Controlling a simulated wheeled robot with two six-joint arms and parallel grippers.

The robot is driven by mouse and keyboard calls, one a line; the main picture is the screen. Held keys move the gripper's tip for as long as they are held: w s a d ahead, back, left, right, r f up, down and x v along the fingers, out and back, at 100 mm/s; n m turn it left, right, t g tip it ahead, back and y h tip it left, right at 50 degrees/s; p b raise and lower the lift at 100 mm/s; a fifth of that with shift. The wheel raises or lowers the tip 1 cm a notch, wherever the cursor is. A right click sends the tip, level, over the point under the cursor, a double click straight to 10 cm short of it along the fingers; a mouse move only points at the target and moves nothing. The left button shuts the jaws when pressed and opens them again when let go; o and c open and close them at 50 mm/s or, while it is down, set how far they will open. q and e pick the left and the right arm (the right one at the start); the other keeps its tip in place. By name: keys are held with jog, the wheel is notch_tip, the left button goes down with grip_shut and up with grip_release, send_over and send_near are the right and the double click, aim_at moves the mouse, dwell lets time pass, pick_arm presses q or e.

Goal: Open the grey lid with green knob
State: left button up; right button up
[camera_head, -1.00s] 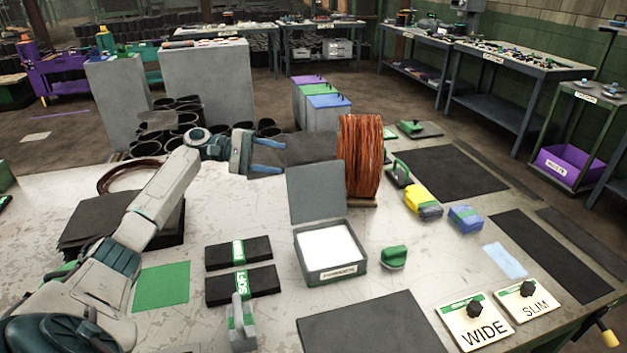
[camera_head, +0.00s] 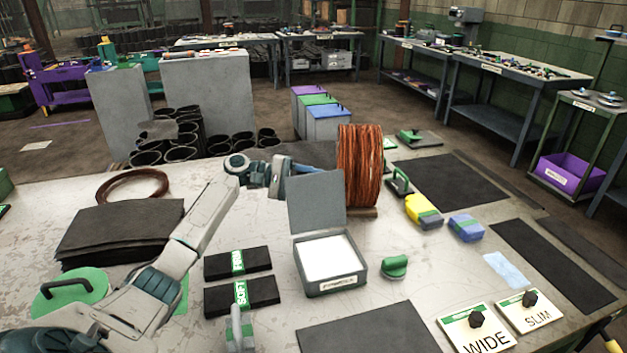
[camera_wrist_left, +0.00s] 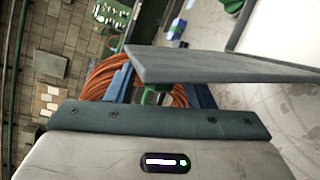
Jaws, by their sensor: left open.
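The grey lid (camera_head: 317,203) stands raised, hinged at the back edge of a grey box (camera_head: 334,288) with a white inside. In the left wrist view the lid (camera_wrist_left: 205,66) is a slanted grey plate in front of the fingers. A green knob (camera_wrist_left: 151,97) shows under it, between the fingers. My left gripper (camera_head: 296,180) is behind the lid's left side, its blue fingers partly hidden by the lid. In its wrist view the left gripper (camera_wrist_left: 160,92) is open, one finger on either side of the knob; contact cannot be told. My right gripper is out of view.
An orange cable spool (camera_head: 360,168) stands close behind the lid on the right. Black SOFT and FIRM blocks (camera_head: 262,291) lie left of the box. A green-bottomed piece (camera_head: 394,267) sits to its right. A dark mat (camera_head: 365,330) lies in front.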

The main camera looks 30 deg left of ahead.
aim_at(313, 184)
pick_arm(q)
jog(key=shift+w+d, duration=0.2)
jog(key=shift+d, duration=0.2)
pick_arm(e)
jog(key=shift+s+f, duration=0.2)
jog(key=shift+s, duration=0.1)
pick_arm(q)
jog(key=shift+c, duration=0.5)
grip_shut()
jog(key=shift+s+d+r+m, duration=0.1)
jog(key=shift+s+d+m, duration=0.2)
jog(key=shift+m, duration=0.1)
jog(key=shift+s+d+r+m+y, duration=0.35)
jog(key=shift+s+d+m+y, duration=0.2)
jog(key=shift+d, duration=0.1)
jog(key=shift+s+d+r, duration=0.1)
jog(key=shift+d, duration=0.05)
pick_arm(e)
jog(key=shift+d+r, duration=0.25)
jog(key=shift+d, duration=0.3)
